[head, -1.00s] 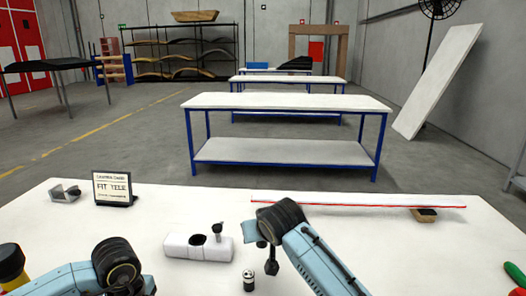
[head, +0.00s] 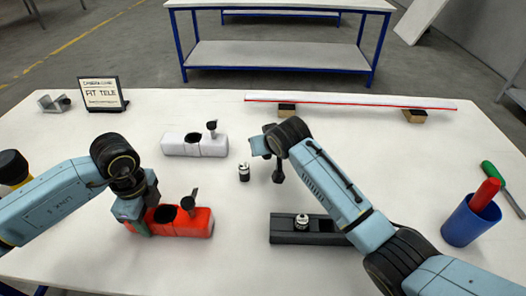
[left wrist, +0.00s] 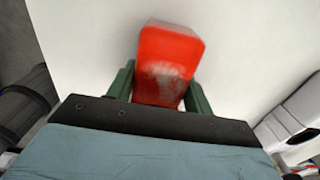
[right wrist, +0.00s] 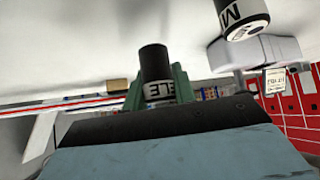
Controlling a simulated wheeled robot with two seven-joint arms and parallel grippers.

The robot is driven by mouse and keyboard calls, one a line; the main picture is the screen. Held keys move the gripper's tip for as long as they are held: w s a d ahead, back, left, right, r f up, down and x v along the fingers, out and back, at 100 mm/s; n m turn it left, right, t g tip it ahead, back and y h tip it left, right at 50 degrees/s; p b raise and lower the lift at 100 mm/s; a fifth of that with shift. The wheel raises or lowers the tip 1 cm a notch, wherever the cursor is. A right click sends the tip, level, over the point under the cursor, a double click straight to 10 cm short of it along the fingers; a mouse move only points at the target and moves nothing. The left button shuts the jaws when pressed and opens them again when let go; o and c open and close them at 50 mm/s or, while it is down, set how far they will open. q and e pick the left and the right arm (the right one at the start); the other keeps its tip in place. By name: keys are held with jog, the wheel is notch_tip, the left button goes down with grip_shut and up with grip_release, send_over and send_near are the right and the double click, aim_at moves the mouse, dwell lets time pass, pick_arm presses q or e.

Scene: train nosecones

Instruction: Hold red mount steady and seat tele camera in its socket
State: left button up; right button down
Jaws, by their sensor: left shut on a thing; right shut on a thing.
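The red mount (head: 196,226) lies on the table in the head view, with a dark round socket and a small black post on top. My left gripper (head: 138,212) is shut on its left end; the left wrist view shows the red end (left wrist: 170,50) between green fingers. My right gripper (right wrist: 158,82) is shut on the tele camera (right wrist: 154,65), a black cylinder with a white TELE band. It is held above the table, right of and farther back than the red mount.
A white mount (head: 180,146) stands behind the red one. A small labelled camera (head: 244,173) stands near it. A dark mount (head: 330,230) holds a camera (head: 302,221). A blue cup (head: 468,226), a green-handled tool (head: 490,170), a sign (head: 102,93) and a long bar (head: 350,101) stand around.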

jog(key=shift+f, duration=1.75)
jog(key=c, duration=1.1)
grip_release()
jog(key=shift+f, duration=0.15)
jog(key=shift+c, duration=0.2)
